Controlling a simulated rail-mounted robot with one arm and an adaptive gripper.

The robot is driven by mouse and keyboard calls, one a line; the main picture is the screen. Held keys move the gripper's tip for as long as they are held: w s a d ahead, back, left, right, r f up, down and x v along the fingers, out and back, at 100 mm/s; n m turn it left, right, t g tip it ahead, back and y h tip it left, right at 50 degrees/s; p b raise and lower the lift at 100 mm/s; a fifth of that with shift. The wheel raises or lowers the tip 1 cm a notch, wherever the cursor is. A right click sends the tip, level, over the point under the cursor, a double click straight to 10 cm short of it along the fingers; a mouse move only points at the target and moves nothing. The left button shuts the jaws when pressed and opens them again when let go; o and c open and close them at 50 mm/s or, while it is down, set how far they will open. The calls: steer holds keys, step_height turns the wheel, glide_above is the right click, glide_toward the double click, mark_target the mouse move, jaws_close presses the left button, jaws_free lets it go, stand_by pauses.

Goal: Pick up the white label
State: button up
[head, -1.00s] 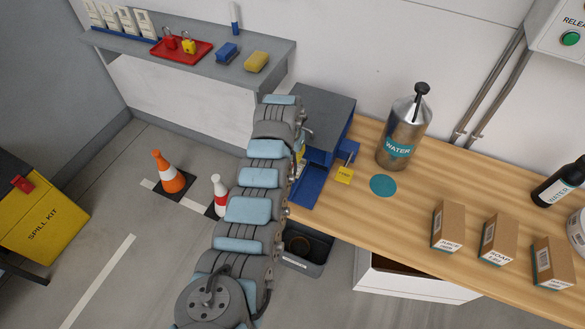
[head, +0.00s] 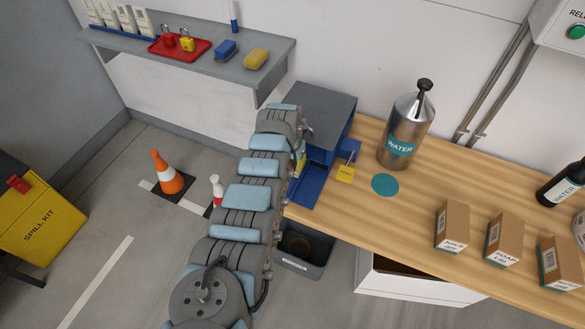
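I cannot make out a loose white label in the head view. My arm reaches from the bottom of the picture up to a blue stand with a grey top (head: 313,112) at the table's left end. My gripper is mostly hidden behind the arm's far end; only small grey parts show beside the stand, and its fingers cannot be made out. A small yellow and white patch (head: 300,158) shows between the arm and the stand, too small to identify.
On the wooden table (head: 400,230) stand a steel WATER bottle (head: 405,130), a teal disc (head: 385,184), several cartons (head: 452,227) and a dark bottle (head: 563,185). A grey bin (head: 303,258) is below. A cone (head: 166,172) stands on the floor, left.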

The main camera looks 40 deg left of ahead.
mark_target(293, 163)
steer(key=shift+f, duration=0.1)
jaws_close()
stand_by(0.3)
steer(key=shift+d+r+p, duration=0.1)
steer(key=shift+r+p, duration=0.95)
steer(key=shift+r, duration=0.8)
steer(key=shift+s+d+r+p, duration=0.55)
steer(key=shift+s+r, duration=0.1)
steer(key=shift+r, duration=0.15)
steer(key=s+d+r+p, duration=0.7)
steer(key=s+p, duration=0.2)
steer(key=shift+s+d+r+p, duration=0.15)
steer(key=shift+d+r+p, duration=0.25)
